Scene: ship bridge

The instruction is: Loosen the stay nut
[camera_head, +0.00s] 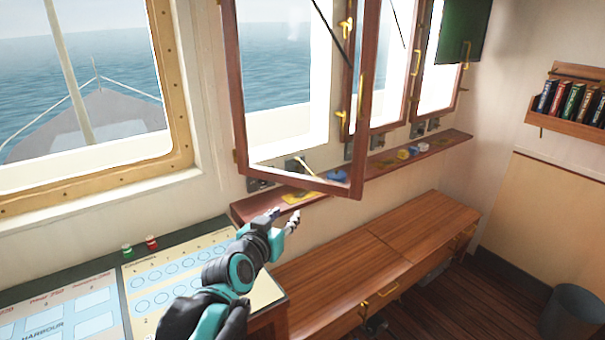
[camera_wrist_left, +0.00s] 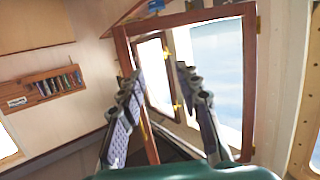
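A wood-framed window (camera_head: 356,150) stands swung inward over a narrow shelf. A pale thin rod (camera_head: 308,169), which looks like its stay, shows low behind the glass near the sill. I cannot make out the stay nut clearly. My left gripper (camera_head: 286,214) is open and empty, just in front of the shelf, below and left of the window's lower corner. In the left wrist view its two fingers (camera_wrist_left: 160,76) are spread apart with the window frame (camera_wrist_left: 188,20) beyond them. My right gripper is in neither view.
The narrow shelf (camera_head: 430,152) holds small items, including a yellow one (camera_head: 298,196) and a blue one (camera_head: 337,175). A chart table (camera_head: 70,270) lies left, a wooden bench (camera_head: 400,250) below, and a bin (camera_head: 572,310) at right. The window's lower corner overhangs the shelf.

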